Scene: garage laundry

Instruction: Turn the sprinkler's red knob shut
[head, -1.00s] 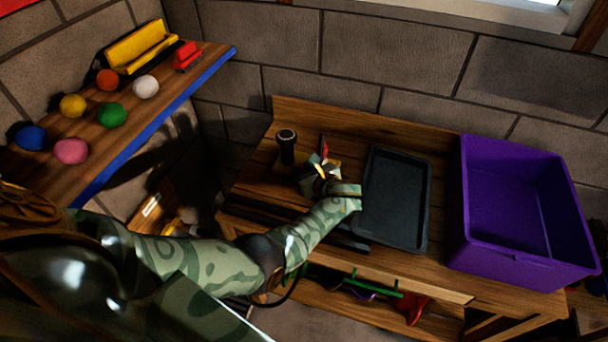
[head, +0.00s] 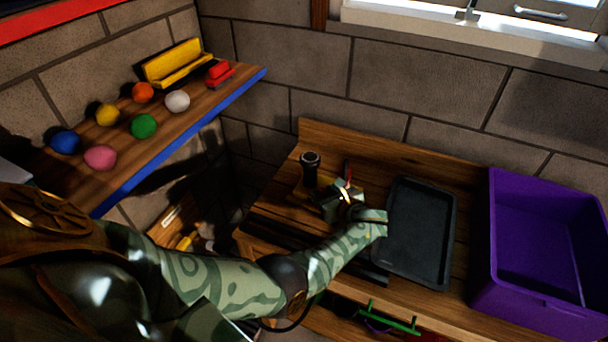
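A small upright red part (head: 347,169), perhaps the sprinkler's red knob, shows just behind my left gripper on the wooden workbench. A black cylinder with a round top (head: 310,163) stands to its left; I cannot tell whether it belongs to the sprinkler. My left gripper (head: 343,196) is low over the bench, in front of the red part. Its fingers are small and dark, and my wrist partly covers them, so I cannot tell whether they are open or touch the red part. Most of the sprinkler is hidden or too small to tell. My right gripper is out of view.
A dark tray (head: 421,235) lies right beside my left wrist. A purple bin (head: 535,310) stands farther right. A blue-edged shelf (head: 190,140) at left holds several coloured balls, a yellow holder (head: 173,63) and a red object (head: 220,72). A brick wall closes the back.

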